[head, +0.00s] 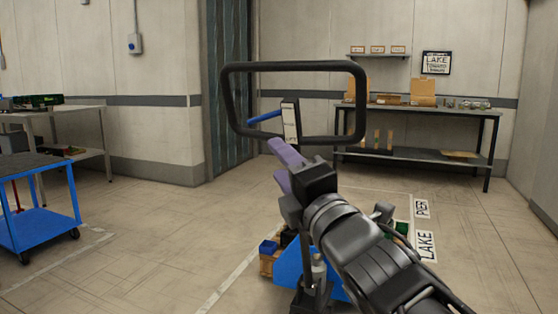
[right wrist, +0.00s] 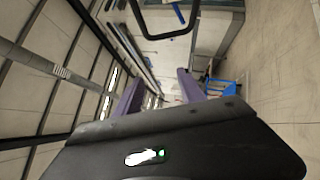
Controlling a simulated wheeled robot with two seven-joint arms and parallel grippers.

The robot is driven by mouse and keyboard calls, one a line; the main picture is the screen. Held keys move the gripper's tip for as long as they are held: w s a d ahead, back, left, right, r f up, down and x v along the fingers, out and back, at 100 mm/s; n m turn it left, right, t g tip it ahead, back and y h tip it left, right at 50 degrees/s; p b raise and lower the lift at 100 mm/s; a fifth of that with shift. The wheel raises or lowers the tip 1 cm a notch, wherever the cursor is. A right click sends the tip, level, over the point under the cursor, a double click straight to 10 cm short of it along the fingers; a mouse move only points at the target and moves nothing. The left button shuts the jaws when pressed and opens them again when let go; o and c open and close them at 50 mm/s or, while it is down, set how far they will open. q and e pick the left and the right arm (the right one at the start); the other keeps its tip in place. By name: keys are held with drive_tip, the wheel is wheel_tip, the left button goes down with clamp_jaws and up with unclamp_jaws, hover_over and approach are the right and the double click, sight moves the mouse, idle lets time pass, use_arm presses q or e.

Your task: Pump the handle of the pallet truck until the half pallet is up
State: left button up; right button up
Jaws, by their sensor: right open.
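The pallet truck's handle (head: 294,65) is a black rounded loop standing upright in front of me, with a blue lever (head: 263,118) and a pale label plate at its lower middle. The loop also shows at the top of the right wrist view (right wrist: 165,36). My right gripper (head: 275,160) is below the loop's lower bar, its purple fingers apart and empty; they also show spread in the right wrist view (right wrist: 160,75). The truck's blue body (head: 288,268) is low behind my right arm. The half pallet is mostly hidden by my arm and the truck. My left gripper is out of view.
A blue cart (head: 45,226) stands at the left, near a grey table (head: 55,112). A dark workbench (head: 425,110) with boxes is along the back wall. Floor signs LAKE (head: 426,246) and PIER (head: 422,208) lie right of the truck. Open floor lies on both sides.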

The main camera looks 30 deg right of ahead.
drive_tip(key=v, duration=0.6)
drive_tip(key=shift+p, duration=0.4)
drive_tip(key=shift+f, duration=0.1)
